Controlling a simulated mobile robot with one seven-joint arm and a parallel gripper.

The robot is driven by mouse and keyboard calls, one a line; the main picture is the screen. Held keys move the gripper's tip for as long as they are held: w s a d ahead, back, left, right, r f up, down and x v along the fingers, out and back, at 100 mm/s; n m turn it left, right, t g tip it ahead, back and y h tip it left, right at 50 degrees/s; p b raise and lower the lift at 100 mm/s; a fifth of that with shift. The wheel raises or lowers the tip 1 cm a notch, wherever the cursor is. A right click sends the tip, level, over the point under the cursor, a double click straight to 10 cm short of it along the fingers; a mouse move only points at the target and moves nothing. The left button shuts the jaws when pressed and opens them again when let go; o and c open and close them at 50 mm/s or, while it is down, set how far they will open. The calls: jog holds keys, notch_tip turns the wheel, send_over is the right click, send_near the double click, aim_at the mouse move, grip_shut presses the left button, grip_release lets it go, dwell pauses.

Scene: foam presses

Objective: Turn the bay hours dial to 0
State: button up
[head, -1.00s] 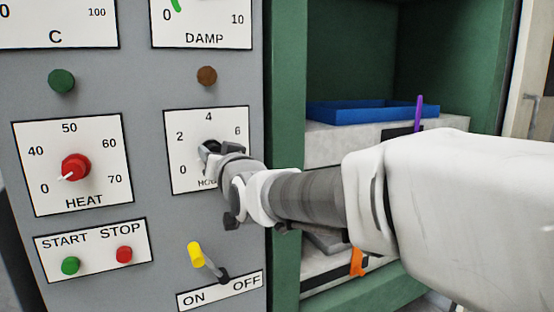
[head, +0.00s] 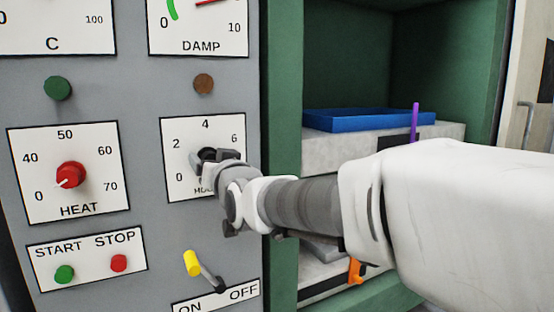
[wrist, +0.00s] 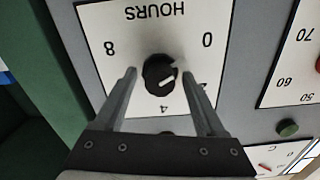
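The bay hours dial is a round black knob (wrist: 160,74) with a white mark, on a white plate (wrist: 90,20) labelled HOURS. The plate appears upside down in the wrist view, with 8, 4 and 0 readable. The mark sits on the knob's lower right there, roughly on the side of 2 and 4; its exact reading is unclear. My gripper (wrist: 159,76) is open, with one finger on each side of the knob and gaps visible between. In the head view my gripper (head: 214,158) is at the plate and partly hides the knob and the HOURS label.
The red HEAT dial (head: 71,175) is left of the hours plate, with START and STOP buttons below it. A brown button (head: 203,84) is above the plate; a yellow-tipped lever (head: 192,263) is below. A green-framed bay with a blue tray (head: 368,120) opens at right.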

jog(key=p+v, duration=0.3)
jog(key=v, duration=1.4)
jog(key=shift+s, duration=0.2)
jog(key=shift+d+f, duration=0.1)
jog(key=s+d+f+m+g+h, duration=0.2)
jog(key=d+f+g+h, duration=0.15)
jog(key=d+f, duration=0.4)
jog(key=s+d+f+m+g+h, duration=0.15)
jog(key=d+f+h, duration=0.35)
jog(key=d, duration=0.5)
jog(key=s+d+f+g+h, duration=0.1)
jog(key=s+d+f+g, duration=0.35)
jog(key=s, duration=0.35)
notch_tip(320, 180, up, 24)
jog(key=p, duration=2.4)
jog(key=shift+s+d+f+m, duration=0.15)
jog(key=shift+s+m, duration=0.2)
jog(key=shift+s, duration=0.05)
